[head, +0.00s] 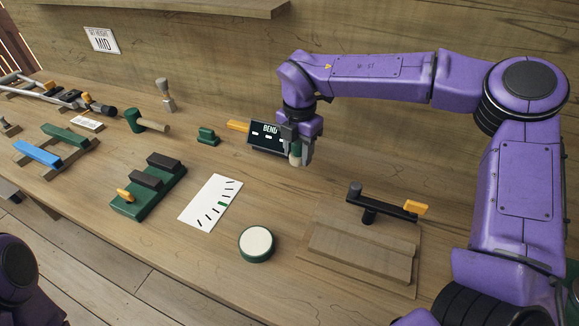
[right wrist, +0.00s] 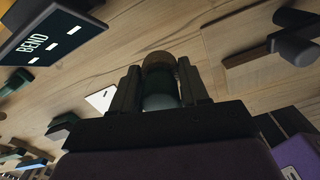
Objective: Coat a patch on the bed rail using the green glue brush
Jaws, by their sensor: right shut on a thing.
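My right gripper (head: 297,160) points down above the middle of the bench, shut on a small green and tan piece (head: 295,152) that looks like the green glue brush. In the right wrist view this piece (right wrist: 160,80) sits between the fingers (right wrist: 159,88), with a brown end and a pale green part; its bristles cannot be made out. My left gripper is out of view.
A dark BEND display (head: 266,137) stands behind my right gripper. A marked white card (head: 210,203), a green block holder (head: 148,190), a green mallet (head: 146,121) and blue and green bars (head: 37,153) lie to the left.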

